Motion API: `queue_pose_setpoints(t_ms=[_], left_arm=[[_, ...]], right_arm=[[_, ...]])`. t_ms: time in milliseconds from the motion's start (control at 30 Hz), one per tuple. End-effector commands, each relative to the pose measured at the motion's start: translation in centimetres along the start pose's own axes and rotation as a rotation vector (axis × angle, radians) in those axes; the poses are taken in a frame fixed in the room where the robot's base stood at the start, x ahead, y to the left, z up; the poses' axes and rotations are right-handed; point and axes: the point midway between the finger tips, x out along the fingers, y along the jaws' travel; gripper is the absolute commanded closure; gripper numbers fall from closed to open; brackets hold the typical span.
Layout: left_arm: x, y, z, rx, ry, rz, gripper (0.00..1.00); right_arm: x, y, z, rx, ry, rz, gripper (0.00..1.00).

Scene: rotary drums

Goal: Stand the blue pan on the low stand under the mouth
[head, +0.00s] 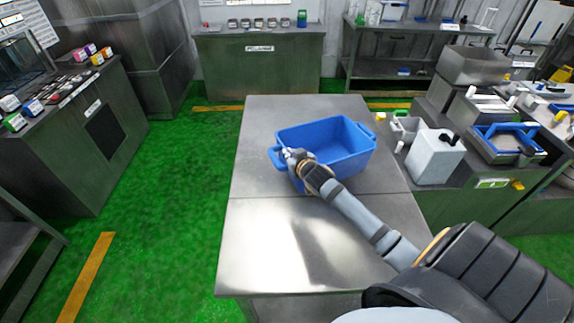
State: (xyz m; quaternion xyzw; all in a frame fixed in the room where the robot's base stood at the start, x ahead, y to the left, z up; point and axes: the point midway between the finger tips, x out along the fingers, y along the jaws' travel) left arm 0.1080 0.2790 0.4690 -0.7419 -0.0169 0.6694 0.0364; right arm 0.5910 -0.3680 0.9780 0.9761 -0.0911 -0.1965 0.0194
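The blue pan (335,150) is a deep, open rectangular tub with a handle lug at each end. It stands upright on the metal table (265,240), towards its far half, and looks empty. My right gripper (288,154) is at the pan's left end, with its fingers at the rim beside the left handle. The fingers are small and partly merge with the pan, so I cannot tell whether they are closed on it. My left gripper is out of view. I cannot make out a drum mouth or a low stand under one in this view.
A white canister (435,157) and blue-rimmed trays (507,142) stand on the right bench. A dark green cabinet (260,62) is at the back, and a counter with small boxes (65,92) is at left. Green floor (170,220) is clear left of the table.

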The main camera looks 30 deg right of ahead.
Motion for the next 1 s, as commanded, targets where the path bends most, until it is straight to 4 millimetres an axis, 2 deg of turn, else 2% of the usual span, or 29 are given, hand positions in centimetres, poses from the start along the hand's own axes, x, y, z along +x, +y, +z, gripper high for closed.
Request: queue_pose_setpoints(t_ms=[300, 533, 833, 1000], left_arm=[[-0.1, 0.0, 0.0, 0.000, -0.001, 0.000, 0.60], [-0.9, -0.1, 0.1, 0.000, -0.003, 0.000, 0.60], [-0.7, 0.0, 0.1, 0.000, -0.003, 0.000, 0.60], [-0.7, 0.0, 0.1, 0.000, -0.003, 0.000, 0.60]], right_arm=[[1.8, -0.5, 0.8, -0.003, 0.004, 0.001, 1.00], [2.9, -0.7, 3.5, -0.007, 0.003, 0.001, 1.00], [3.0, -0.7, 3.8, -0.008, 0.004, 0.001, 1.00], [3.0, -0.7, 3.9, -0.005, 0.000, 0.001, 0.75]])
